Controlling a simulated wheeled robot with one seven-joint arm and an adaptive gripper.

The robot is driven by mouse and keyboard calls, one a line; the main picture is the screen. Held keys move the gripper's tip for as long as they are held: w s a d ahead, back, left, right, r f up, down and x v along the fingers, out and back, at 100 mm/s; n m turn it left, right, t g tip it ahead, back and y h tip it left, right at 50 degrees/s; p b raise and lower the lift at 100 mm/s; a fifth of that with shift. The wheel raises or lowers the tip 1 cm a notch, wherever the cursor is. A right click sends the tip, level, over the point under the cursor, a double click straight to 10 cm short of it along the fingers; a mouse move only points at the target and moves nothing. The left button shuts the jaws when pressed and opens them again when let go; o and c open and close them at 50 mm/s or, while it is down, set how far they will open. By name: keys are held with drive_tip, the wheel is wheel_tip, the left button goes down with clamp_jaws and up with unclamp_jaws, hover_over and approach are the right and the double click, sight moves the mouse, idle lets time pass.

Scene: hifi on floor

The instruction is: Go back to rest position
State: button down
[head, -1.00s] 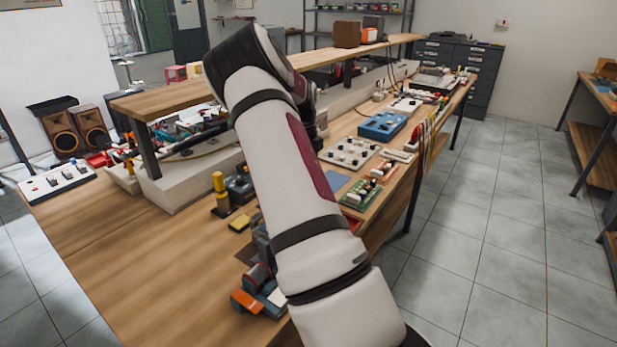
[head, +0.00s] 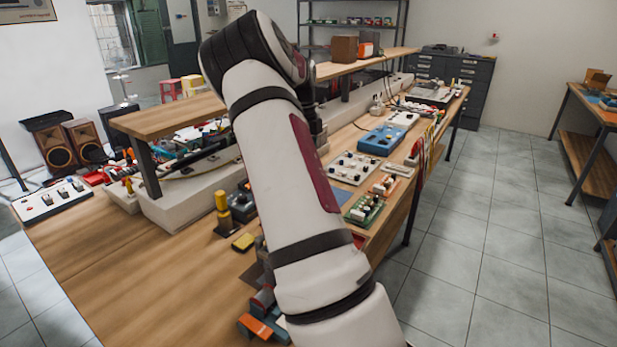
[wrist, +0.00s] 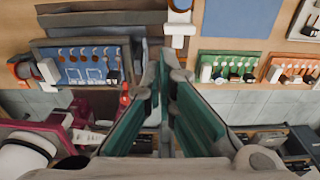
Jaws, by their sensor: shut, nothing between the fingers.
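My gripper (wrist: 165,72) shows in the wrist view with its two teal-sided fingers closed toward each other and nothing between them. It points over the edge of the wooden bench, with boards on the bench top beyond the fingers. In the head view my white arm rises from the bottom centre to a black elbow at the upper left of centre, and the gripper is hidden behind it. The wooden bench (head: 120,270) runs from the lower left to the back right.
Near the fingers lie a blue board with knobs (wrist: 85,62), a green board (wrist: 226,67) and an orange board (wrist: 291,69). In the head view, a yellow-topped tool (head: 222,205) and an orange-and-blue item (head: 262,328) stand close to my arm. Tiled floor (head: 480,240) is clear at right.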

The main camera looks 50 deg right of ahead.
drive_tip(key=r, duration=0.4)
drive_tip(key=shift+w+r, duration=0.1)
drive_tip(key=shift+w, duration=0.3)
drive_tip(key=s+a+r+n+t, duration=0.1)
drive_tip(key=s+a+r+n, duration=0.15)
drive_tip(key=a+n, duration=0.4)
drive_tip(key=s+a+r+n+t+y, duration=0.15)
drive_tip(key=a+r+n, duration=0.25)
drive_tip(key=a, duration=0.6)
drive_tip(key=s+a+r+n+t, duration=0.1)
drive_tip(key=s+a+r+n, duration=0.2)
drive_tip(key=a+n, duration=0.4)
drive_tip(key=s+a+f+n+t, duration=0.1)
drive_tip(key=s+a+f+n, duration=0.1)
drive_tip(key=s+a+n, duration=0.6)
drive_tip(key=s+a+f+n+h, duration=0.1)
drive_tip(key=s+a+n, duration=0.7)
drive_tip(key=a+n, duration=0.1)
drive_tip(key=shift+s+a+f+t, duration=0.25)
drive_tip(key=shift+a+f+t, duration=0.1)
drive_tip(key=shift+a, duration=0.15)
